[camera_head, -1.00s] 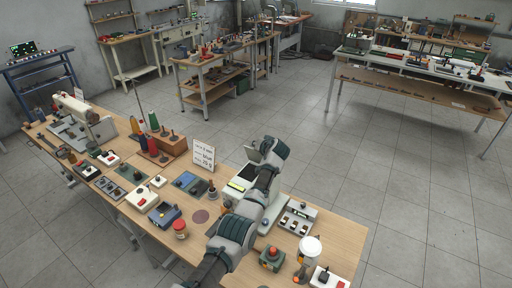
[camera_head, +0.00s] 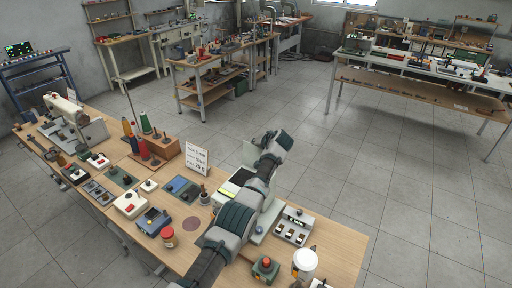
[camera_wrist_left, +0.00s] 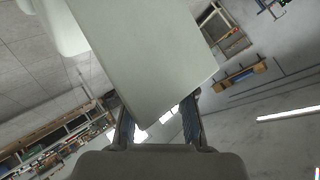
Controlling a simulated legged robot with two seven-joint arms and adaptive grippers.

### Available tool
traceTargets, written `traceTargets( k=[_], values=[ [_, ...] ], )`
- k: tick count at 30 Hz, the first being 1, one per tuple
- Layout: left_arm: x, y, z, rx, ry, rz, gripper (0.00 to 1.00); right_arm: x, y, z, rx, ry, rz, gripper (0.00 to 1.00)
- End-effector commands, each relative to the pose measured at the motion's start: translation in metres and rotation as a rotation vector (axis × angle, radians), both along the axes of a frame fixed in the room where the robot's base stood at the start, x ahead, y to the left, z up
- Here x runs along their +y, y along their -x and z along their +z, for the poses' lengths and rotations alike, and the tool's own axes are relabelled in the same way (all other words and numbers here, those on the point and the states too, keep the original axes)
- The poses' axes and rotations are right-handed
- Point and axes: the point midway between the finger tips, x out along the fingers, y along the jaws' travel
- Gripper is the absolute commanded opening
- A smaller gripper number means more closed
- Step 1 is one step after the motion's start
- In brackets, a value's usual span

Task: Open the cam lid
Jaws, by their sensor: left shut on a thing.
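In the left wrist view the lid (camera_wrist_left: 140,45) is a large grey-white plate that fills the upper middle. My left gripper (camera_wrist_left: 158,125) has one finger on each side of the lid's edge and is shut on it. In the head view my left gripper (camera_head: 276,141) is beside the lid, its fingertips hidden. My right gripper is not in view.
A white sign (camera_head: 197,158) stands left of the machine. A grey switch box (camera_head: 293,226), a green-grey button box (camera_head: 265,268) and a white-topped lamp (camera_head: 305,262) sit to the right. A red-lidded jar (camera_head: 169,237) is near the front edge. Open floor lies behind the bench.

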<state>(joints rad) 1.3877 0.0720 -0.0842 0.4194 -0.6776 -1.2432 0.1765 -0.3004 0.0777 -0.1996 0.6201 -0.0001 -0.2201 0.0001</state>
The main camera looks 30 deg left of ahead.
Motion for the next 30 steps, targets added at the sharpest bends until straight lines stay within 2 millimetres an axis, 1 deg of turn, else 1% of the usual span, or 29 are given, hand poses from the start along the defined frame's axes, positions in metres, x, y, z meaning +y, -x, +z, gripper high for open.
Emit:
traceTargets(
  k=[1,9,24,25,26,27,28,30],
  values=[
    [-0.0048,0.0013,-0.0142,0.026,0.012,-0.004,0.0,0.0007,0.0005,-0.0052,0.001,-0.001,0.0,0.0],
    [-0.0053,0.0034,-0.0162,0.065,0.01,-0.003,0.0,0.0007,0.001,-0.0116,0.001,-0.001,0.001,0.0],
    [-0.006,0.0041,-0.016,0.073,0.011,-0.001,0.0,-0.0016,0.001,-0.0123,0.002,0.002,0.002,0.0],
    [-0.0061,0.0041,-0.0159,0.073,0.011,-0.001,0.28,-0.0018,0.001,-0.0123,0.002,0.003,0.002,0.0],
    [-0.0061,0.0041,-0.0159,0.073,0.011,-0.001,0.35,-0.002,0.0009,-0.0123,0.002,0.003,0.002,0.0],
    [-0.0058,0.0041,-0.0159,0.073,0.011,-0.001,0.45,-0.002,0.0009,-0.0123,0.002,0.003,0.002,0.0],
    [-0.0055,0.0043,-0.0158,0.073,0.011,-0.001,0.48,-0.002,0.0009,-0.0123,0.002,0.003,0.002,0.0],
    [-0.0043,0.0043,-0.0154,0.072,0.01,0.0,0.48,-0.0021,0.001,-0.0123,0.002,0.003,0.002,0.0]
  ],
)
